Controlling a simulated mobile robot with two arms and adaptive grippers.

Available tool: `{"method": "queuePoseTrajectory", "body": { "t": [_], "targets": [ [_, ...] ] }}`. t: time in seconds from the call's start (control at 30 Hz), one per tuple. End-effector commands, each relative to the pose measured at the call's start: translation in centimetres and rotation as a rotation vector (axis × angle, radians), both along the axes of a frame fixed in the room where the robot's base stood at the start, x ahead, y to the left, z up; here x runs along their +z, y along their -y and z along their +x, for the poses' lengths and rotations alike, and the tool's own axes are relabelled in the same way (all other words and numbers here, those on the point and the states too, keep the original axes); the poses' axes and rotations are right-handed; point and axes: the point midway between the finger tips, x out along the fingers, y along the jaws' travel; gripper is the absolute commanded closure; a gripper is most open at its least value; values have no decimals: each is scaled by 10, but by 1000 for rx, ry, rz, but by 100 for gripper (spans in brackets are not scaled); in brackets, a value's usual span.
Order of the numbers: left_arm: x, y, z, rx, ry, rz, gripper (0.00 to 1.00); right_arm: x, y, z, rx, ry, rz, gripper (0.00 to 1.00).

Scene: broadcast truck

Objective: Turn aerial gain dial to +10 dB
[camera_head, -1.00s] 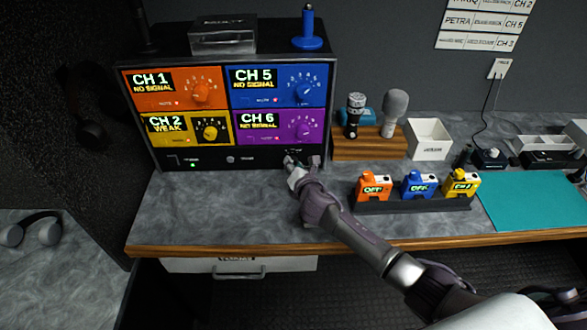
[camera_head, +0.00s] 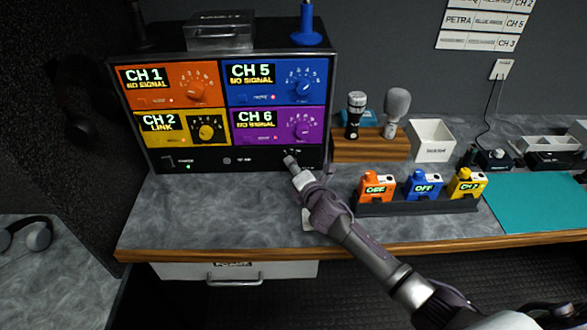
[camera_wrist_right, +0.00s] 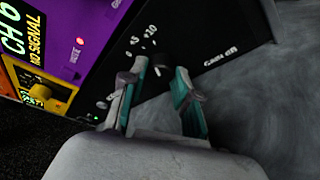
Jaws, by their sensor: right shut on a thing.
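The aerial gain dial sits on the black lower strip of the receiver rack (camera_head: 262,160), at its right end. In the right wrist view its scale (camera_wrist_right: 143,42) shows marks up to +10, beside the words "Gain dB". My right gripper (camera_head: 291,160) is at this dial and shut on it; its two fingers also show in the wrist view (camera_wrist_right: 155,84), one on each side of the dial's place. My left gripper is not in view.
Above are the CH 1 (camera_head: 170,85), CH 2 (camera_head: 182,127), CH 5 and CH 6 (camera_head: 277,125) panels. CH 2 reads LINK; the others read NO SIGNAL. A dark rack with three coloured packs (camera_head: 424,186) stands right of my arm. The counter's left part is clear.

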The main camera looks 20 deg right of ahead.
Motion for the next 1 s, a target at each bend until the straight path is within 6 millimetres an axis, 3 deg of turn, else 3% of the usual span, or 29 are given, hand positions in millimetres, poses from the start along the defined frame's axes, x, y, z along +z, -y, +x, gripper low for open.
{"method": "queuePoseTrajectory", "body": {
  "t": [0.23,0.27,0.4,0.77,1.0],
  "targets": [
    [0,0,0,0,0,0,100,1,1,0,-2,0,0,100],
    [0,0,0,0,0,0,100,1,1,0,-2,0,0,68],
    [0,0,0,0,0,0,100,1,1,0,-2,0,0,45],
    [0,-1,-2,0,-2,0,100,0,1,-3,0,-1,-1,44],
    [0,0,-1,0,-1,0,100,6,4,-42,0,-2,-2,44]
  ]
}}
